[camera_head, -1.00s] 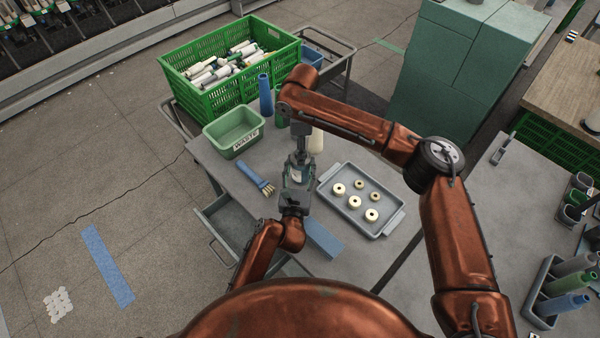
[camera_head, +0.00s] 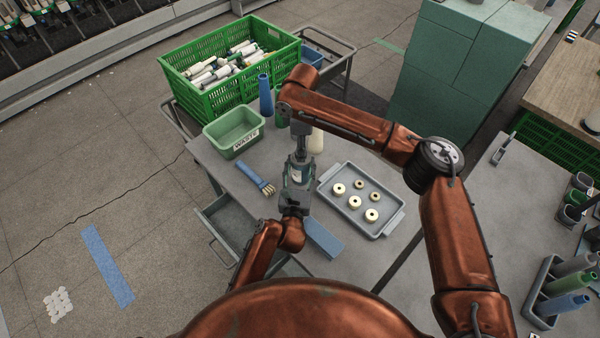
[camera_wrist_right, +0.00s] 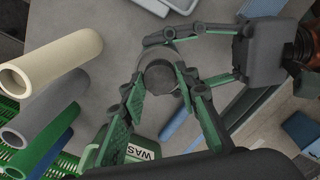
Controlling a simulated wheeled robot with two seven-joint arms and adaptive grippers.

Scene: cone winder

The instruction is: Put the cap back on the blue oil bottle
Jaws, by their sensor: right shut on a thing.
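My right gripper (camera_head: 298,156) reaches down from above at the middle of the table. In the right wrist view its green-padded fingers (camera_wrist_right: 160,92) close from two sides on a small dark grey round cap (camera_wrist_right: 158,76). My left gripper (camera_head: 296,186) comes up from below in the head view, just under the right one. Its fingers (camera_wrist_right: 172,52) straddle the round grey body of the bottle (camera_wrist_right: 178,48) in the right wrist view. In the head view the bottle shows only as a small pale patch (camera_head: 297,174) between the grippers. Whether the cap is seated is hidden; the bottle's blue does not show clearly.
A grey tray (camera_head: 388,229) with several cream rings stands right of the grippers. A blue-handled brush (camera_head: 254,176) lies left. The green waste bin (camera_head: 226,147), a blue cone (camera_head: 265,96) and a green crate (camera_head: 210,97) full of bobbins stand behind. An open drawer (camera_head: 218,235) sticks out at left.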

